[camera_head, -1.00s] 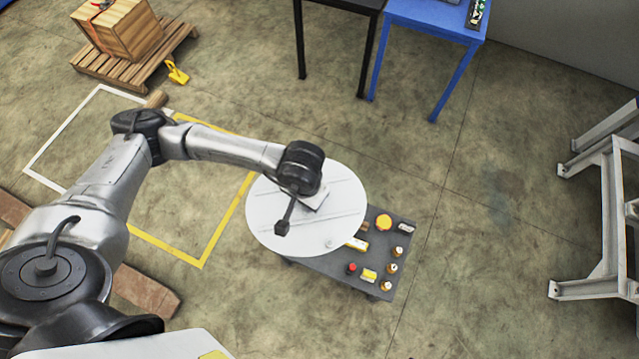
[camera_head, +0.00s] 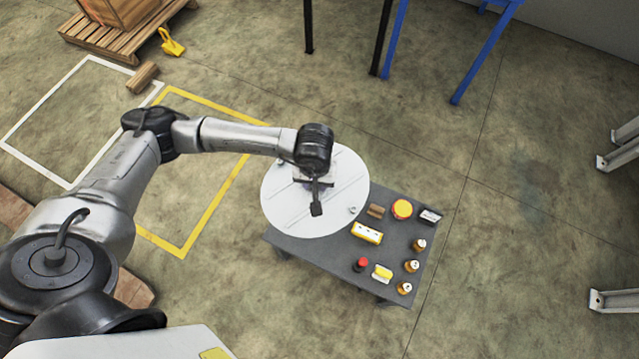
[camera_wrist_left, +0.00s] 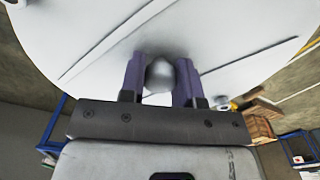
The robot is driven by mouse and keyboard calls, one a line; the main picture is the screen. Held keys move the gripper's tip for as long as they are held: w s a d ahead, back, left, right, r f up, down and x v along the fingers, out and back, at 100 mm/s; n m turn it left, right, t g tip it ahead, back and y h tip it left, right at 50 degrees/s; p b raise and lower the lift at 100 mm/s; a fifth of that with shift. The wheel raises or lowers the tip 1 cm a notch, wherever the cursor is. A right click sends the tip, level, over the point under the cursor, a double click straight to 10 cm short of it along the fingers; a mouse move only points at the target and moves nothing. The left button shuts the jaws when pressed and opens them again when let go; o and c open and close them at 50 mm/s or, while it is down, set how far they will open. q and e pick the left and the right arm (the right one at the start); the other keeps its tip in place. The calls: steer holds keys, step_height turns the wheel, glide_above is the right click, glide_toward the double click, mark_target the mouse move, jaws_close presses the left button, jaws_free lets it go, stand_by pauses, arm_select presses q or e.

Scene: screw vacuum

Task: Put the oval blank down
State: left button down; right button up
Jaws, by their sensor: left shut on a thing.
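The oval blank (camera_head: 285,205) is a large, light grey-white plate with raised ribs, and it looks nearly round in the head view. It covers the back left part of a dark grey table (camera_head: 330,260) and reaches past its edge. I cannot tell whether it touches the table. In the left wrist view the blank (camera_wrist_left: 100,35) fills the upper part. My left gripper (camera_wrist_left: 160,78) is shut on a rounded grey knob on the blank, with a purple finger on each side. In the head view the wrist hides the fingers. My right gripper is not in view.
The table's right part holds a yellow round item (camera_head: 402,209), a yellow-white box (camera_head: 367,233), a red-topped item (camera_head: 361,265) and several small jars. A yellow floor outline (camera_head: 160,243) lies left of the blank. A wooden pallet (camera_head: 100,45) stands at the back left.

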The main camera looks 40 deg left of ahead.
arm_select(q)
steer(key=w+a+f+n+b, duration=0.1)
steer(key=f+n+b, duration=0.1)
steer(key=f+b, duration=0.8)
steer(key=w+a+f+n+b, duration=0.1)
steer(key=w+f+n+b, duration=0.1)
steer(key=f+b, duration=0.8)
steer(key=w+a+f+n+b, duration=0.1)
steer(key=a+f+b, duration=0.1)
steer(key=f+b, duration=0.7)
steer(key=shift+w+f+n+b, duration=0.1)
steer(key=shift+f+n+b, duration=0.1)
steer(key=shift+f, duration=1.85)
steer(key=shift+w+f+n+b, duration=0.1)
steer(key=shift+f+n+b, duration=0.1)
steer(key=shift+f, duration=1.8)
step_height(320, 180, down, 4)
steer(key=shift+f+b, duration=0.1)
steer(key=shift+b, duration=1.1)
steer(key=shift+f, duration=0.1)
steer(key=shift+f, duration=0.1)
steer(key=c, duration=1.3)
jaws_free()
steer(key=o, duration=0.5)
